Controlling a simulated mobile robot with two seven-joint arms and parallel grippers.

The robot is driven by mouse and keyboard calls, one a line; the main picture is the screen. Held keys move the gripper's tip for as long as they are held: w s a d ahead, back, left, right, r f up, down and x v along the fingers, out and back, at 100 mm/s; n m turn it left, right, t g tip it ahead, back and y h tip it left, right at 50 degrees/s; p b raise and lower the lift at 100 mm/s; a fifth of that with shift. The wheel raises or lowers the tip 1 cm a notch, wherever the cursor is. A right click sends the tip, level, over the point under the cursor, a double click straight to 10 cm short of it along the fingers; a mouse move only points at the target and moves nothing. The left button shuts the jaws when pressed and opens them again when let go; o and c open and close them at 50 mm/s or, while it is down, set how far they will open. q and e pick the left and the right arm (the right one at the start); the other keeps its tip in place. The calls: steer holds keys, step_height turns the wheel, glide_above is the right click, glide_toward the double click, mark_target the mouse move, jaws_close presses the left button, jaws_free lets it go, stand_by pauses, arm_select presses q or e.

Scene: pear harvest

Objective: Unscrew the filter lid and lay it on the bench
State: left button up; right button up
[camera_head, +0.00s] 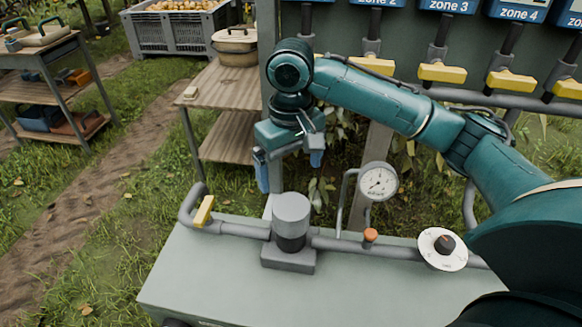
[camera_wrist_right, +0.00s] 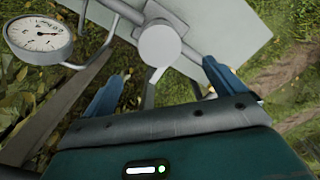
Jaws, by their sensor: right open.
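The filter lid (camera_head: 291,211) is a light grey cylinder on top of the dark filter body (camera_head: 290,241), upright on the pipe over the bench (camera_head: 200,275). In the right wrist view the lid (camera_wrist_right: 159,46) shows as a round grey disc, beyond the fingertips and roughly between them. My right gripper (camera_head: 290,176) points down, with blue fingers spread wide and nothing between them. In the head view it is above the lid, apart from it. The fingers (camera_wrist_right: 165,72) also show in the right wrist view. My left gripper is not in view.
A pressure gauge (camera_head: 378,182) and a white dial (camera_head: 442,249) stand to the right of the filter. A yellow-handled valve (camera_head: 204,211) is at the left pipe end. The bench front is clear. Yellow valve levers (camera_head: 443,72) hang under zone signs behind.

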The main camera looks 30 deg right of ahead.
mark_target(291, 206)
steer(key=shift+m, duration=0.7)
step_height(291, 206, down, 13)
steer(key=shift+f+b, duration=0.1)
steer(key=shift+b, duration=0.25)
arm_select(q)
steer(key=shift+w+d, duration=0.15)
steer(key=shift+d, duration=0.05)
